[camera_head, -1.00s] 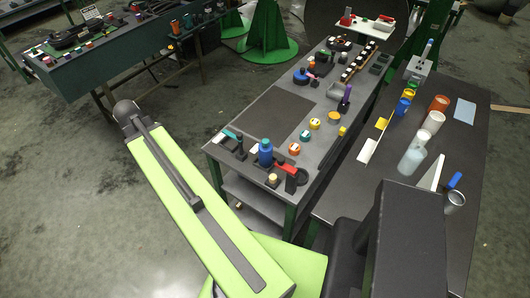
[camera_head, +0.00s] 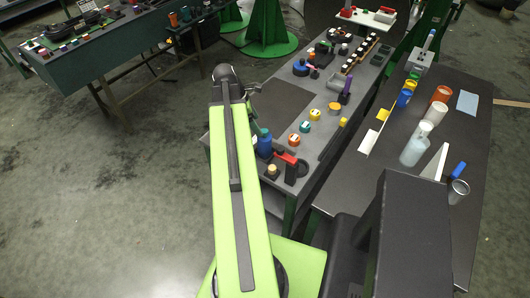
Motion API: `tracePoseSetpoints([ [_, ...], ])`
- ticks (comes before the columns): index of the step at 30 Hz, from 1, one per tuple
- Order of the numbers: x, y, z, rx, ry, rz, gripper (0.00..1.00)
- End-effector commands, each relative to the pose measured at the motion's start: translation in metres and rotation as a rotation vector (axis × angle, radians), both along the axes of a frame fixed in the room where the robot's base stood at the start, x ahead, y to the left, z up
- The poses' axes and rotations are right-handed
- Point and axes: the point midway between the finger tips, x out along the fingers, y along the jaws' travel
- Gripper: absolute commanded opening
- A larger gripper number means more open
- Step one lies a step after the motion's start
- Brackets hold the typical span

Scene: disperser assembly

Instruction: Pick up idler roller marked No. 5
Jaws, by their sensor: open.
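Several short round coloured pieces with pale tops stand in a row on the near right of the dark workbench (camera_head: 228,148): an orange one (camera_head: 293,140), a teal one (camera_head: 305,127), a yellow one (camera_head: 314,114) and an amber one (camera_head: 334,108). They may be the idler rollers. Their markings are too small to read, so I cannot tell which is No. 5. My gripper (camera_head: 253,87) shows only as a small dark part beyond the end of my green arm, near the bench's left edge. It is open and apart from these pieces. My arm hides part of the bench.
A blue bottle (camera_head: 264,144) and a red-handled tool (camera_head: 287,158) stand at the near bench end. A purple upright piece (camera_head: 345,88) stands behind the row. The dark mat (camera_head: 283,104) is bare. A second table (camera_head: 400,190) at right holds cups and bottles.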

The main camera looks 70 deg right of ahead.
Motion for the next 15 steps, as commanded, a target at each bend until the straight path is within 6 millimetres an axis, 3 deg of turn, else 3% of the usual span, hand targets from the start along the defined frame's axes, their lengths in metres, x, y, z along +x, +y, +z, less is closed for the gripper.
tracePoseSetpoints([
  [1,-0.004,-0.002,-0.023,0.000,0.000,-0.002,0.79],
  [6,-0.016,-0.009,-0.055,0.000,0.000,-0.001,0.79],
  [15,-0.021,-0.011,-0.063,0.000,0.000,-0.002,0.79],
])
